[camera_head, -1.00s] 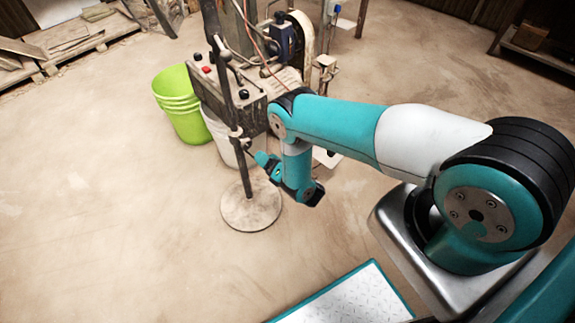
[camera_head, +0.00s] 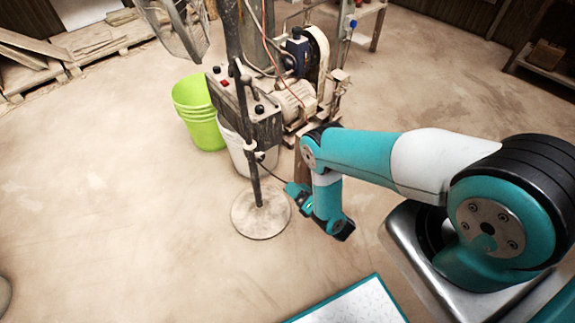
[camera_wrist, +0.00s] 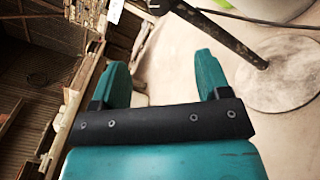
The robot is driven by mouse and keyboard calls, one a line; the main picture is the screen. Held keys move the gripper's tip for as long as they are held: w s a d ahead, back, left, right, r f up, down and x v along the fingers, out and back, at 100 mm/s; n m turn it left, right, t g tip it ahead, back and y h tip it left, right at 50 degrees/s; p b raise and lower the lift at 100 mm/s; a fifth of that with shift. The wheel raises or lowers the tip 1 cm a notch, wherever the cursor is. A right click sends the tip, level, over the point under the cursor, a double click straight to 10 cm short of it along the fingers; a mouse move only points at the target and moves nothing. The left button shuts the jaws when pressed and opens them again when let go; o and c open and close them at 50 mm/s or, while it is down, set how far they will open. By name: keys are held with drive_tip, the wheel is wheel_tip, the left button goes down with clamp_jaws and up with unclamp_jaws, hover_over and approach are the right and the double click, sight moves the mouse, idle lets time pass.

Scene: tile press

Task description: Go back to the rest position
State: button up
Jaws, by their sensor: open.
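My gripper (camera_wrist: 160,78) shows in the wrist view with its two teal fingers apart and nothing between them. In the head view my teal and white arm reaches left from its base, and its wrist hangs down just right of the stand's round base plate (camera_head: 262,222). The gripper's fingers cannot be made out clearly there. The stand's dark pole (camera_head: 240,110) carries a control box (camera_head: 245,112) with buttons. In the wrist view the round base plate (camera_wrist: 285,85) lies right of my gripper, apart from it.
Stacked green buckets (camera_head: 200,112) and a white bucket (camera_head: 240,150) stand behind the pole. A dusty machine with a motor (camera_head: 300,50) stands behind my arm. Wooden boards (camera_head: 30,60) lie at the back left.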

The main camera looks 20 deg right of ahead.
drive_tip(key=w+d+r+m+g+h, duration=0.25)
drive_tip(key=w+r+m+h, duration=0.25)
drive_tip(key=w+r+m, duration=0.6)
drive_tip(key=w+d+r+m+g+h, duration=0.1)
drive_tip(key=w+d+r+m+g, duration=0.15)
drive_tip(key=r, duration=0.45)
drive_tip(key=w+d+r+m+g+h, duration=0.1)
drive_tip(key=w+r+m, duration=0.1)
drive_tip(key=r+m, duration=0.35)
drive_tip(key=s+a+r+m+g+y, duration=0.1)
drive_tip(key=s+r+m+g, duration=0.35)
drive_tip(key=s+r, duration=0.7)
drive_tip(key=s+a+r+m+g, duration=0.1)
drive_tip(key=s+r+m+g, duration=0.4)
drive_tip(key=s+r, duration=0.7)
drive_tip(key=s+a+r+n+g+y+p, duration=0.1)
drive_tip(key=s+a+r+n+y+p, duration=0.3)
drive_tip(key=s+a+r+p, duration=0.6)
drive_tip(key=s+a+r+n, duration=0.2)
drive_tip(key=s+a+r, duration=0.1)
drive_tip(key=a+r, duration=0.1)
drive_tip(key=shift+a+r+g+y, duration=0.3)
drive_tip(key=shift+a+g, duration=0.05)
